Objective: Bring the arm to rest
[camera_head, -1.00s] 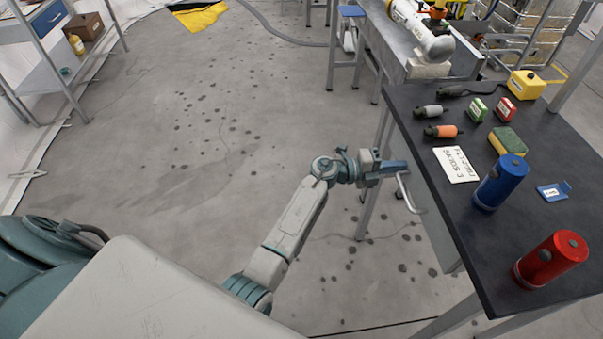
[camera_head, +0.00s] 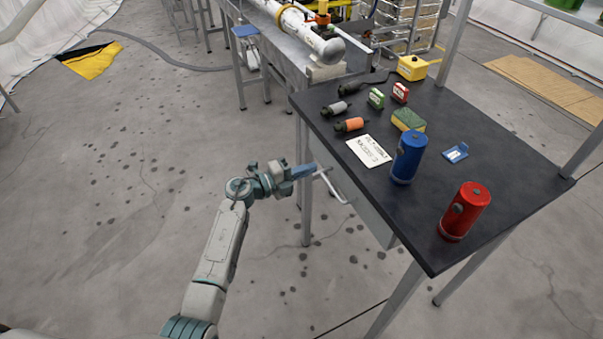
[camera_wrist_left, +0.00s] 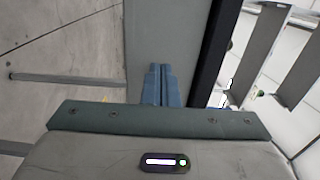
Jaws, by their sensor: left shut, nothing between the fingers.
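My left arm reaches in from the lower left in the head view. Its gripper (camera_head: 312,170) is shut and empty, beside the left side of the black-topped table (camera_head: 480,190), near the drawer's metal handle (camera_head: 334,188). I cannot tell whether the fingers touch the handle or the drawer front (camera_head: 352,200). In the left wrist view the blue fingers (camera_wrist_left: 160,84) are together, pointing along the grey table side. My right gripper does not show.
On the table stand a blue cylinder (camera_head: 408,157), a red cylinder (camera_head: 464,211), a white card (camera_head: 369,151), a sponge (camera_head: 408,120) and several small items. A workbench with a white pipe (camera_head: 310,35) stands behind.

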